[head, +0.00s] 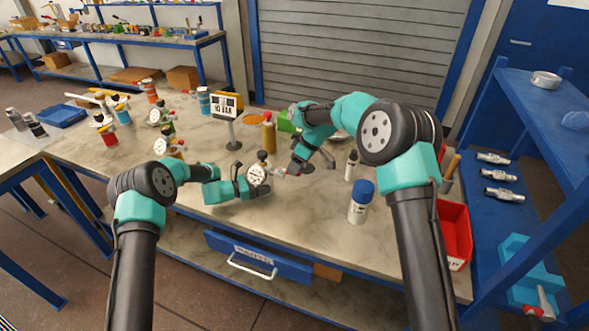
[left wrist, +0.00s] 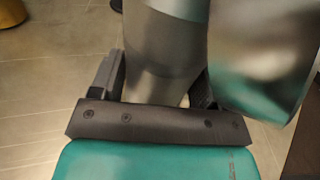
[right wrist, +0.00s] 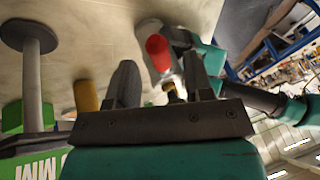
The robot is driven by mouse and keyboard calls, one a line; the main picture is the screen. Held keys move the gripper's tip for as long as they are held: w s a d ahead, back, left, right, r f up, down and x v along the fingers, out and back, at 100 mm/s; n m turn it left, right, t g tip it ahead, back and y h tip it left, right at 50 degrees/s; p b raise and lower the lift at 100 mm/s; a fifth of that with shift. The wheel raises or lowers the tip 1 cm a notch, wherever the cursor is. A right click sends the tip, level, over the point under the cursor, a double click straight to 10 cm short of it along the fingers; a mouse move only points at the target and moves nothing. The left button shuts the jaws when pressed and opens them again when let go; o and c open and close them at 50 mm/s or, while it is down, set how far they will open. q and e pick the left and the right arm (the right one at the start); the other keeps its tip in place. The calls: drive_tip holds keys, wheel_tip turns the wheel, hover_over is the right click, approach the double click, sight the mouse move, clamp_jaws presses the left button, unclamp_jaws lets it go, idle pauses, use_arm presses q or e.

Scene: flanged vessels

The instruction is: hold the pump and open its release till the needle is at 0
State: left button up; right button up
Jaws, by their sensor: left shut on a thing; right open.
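The pump (head: 262,158) stands at the middle of the bench with a round white dial gauge (head: 258,175) on its front side. The needle is too small to read. My left gripper (head: 255,186) is shut on the pump from the left. In the left wrist view its fingers (left wrist: 160,85) stand either side of a grey metallic body (left wrist: 160,50). My right gripper (head: 287,170) is open close to the pump's right side. In the right wrist view a red-ended part (right wrist: 158,52) and a small brass piece (right wrist: 172,91) show between or just beyond its fingers (right wrist: 160,75).
A sign on a stand (head: 225,107) and a yellow bottle (head: 268,133) are behind the pump. A blue-capped bottle (head: 361,203) stands to the right, with a red bin (head: 454,235) at the bench edge. Several vessels crowd the left. The front middle is clear.

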drive_tip(key=shift+a+f, duration=0.3)
drive_tip(key=shift+f, duration=0.35)
drive_tip(key=shift+c, duration=0.5)
clamp_jaws()
